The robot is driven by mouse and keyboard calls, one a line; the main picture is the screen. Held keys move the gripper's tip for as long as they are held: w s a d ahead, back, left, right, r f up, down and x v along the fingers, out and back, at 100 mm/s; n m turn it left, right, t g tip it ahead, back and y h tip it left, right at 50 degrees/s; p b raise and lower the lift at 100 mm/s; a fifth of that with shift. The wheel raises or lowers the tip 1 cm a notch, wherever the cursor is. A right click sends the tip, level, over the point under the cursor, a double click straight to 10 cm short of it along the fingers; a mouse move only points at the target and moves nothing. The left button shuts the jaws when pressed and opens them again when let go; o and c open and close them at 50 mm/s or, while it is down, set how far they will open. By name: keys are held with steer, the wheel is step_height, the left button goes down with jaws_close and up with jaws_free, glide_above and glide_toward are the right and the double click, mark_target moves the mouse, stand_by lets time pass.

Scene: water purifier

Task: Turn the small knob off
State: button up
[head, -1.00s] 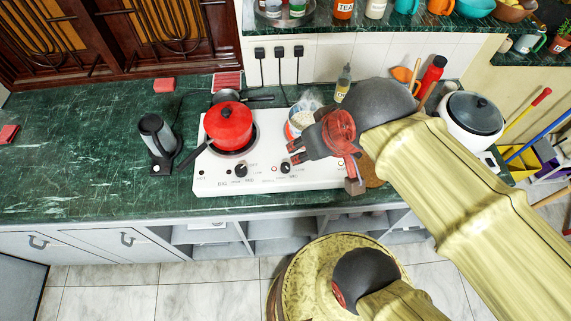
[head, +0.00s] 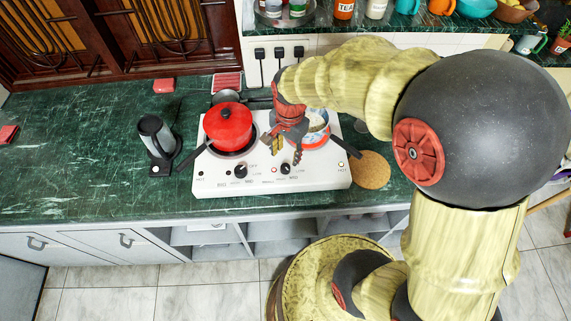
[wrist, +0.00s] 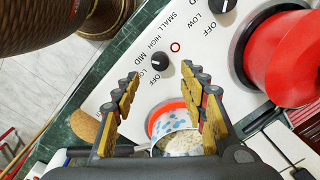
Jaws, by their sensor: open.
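The small knob (head: 285,168) is the right-hand black knob on the front of the white stove (head: 322,181). In the wrist view the small knob (wrist: 160,67) lies beside the printed words SMALL, HIGH and MID, between and beyond the two fingertips. I cannot tell exactly which mark it points to. My gripper (head: 283,153) is open and empty, above the stove with its fingers pointing down toward the small knob. In the wrist view my gripper (wrist: 160,75) shows both fingers apart, with no visible contact with the knob.
A red pot (head: 228,125) stands on the left burner, near the other knob (head: 240,170). A pan with pale contents (head: 316,122) stands on the right burner, partly hidden by my arm. A cork mat (head: 371,171) lies right of the stove; a grey pitcher (head: 155,135) stands left.

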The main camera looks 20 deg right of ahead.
mark_target(285, 167)
steer(key=shift+w+a+f+b, duration=0.1)
steer(key=shift+f+b, duration=0.4)
steer(key=shift+f, duration=1.45)
steer(key=shift+w+f+b, duration=0.1)
steer(key=shift+f+b, duration=0.4)
steer(key=shift+f, duration=1.4)
steer(key=c, duration=0.3)
steer(key=c, duration=0.7)
jaws_close()
